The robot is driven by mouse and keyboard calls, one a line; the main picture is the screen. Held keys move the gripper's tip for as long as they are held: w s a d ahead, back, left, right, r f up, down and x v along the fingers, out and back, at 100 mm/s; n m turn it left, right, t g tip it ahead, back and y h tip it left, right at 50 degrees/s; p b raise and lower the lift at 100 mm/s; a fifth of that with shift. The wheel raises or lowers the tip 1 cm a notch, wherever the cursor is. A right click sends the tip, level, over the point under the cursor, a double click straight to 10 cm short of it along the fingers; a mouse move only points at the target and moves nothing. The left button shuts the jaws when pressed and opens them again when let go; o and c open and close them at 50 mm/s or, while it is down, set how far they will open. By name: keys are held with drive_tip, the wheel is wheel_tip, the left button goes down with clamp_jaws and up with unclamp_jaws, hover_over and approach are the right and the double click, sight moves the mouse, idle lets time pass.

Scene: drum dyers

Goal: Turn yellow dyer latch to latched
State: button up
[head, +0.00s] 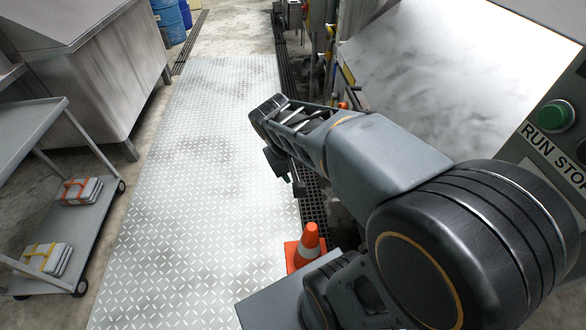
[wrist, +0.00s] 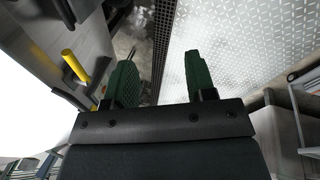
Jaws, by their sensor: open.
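A yellow bar-shaped handle (wrist: 75,66), which looks like the yellow dyer latch, shows in the wrist view on the grey machine side at left. It stands tilted, to the left of my gripper (wrist: 160,62) and apart from the fingers. I cannot tell its latch position. The two green fingers are spread with nothing between them. In the head view my gripper (head: 287,174) hangs beside the machine, above the walkway edge. I do not make out the yellow handle there; my arm covers part of the machine front.
An orange cone (head: 308,243) stands below my arm. A RUN/STOP panel (head: 556,135) with a green button is at right. The patterned floor walkway (head: 190,200) is clear. A grey cart (head: 85,205) and a steel tank (head: 90,90) stand at left. A floor drain (wrist: 163,30) runs beside the machine.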

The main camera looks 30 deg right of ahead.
drive_tip(key=shift+s+a+r+y, duration=0.15)
drive_tip(key=shift+s+a+y, duration=0.25)
drive_tip(key=shift+a, duration=0.2)
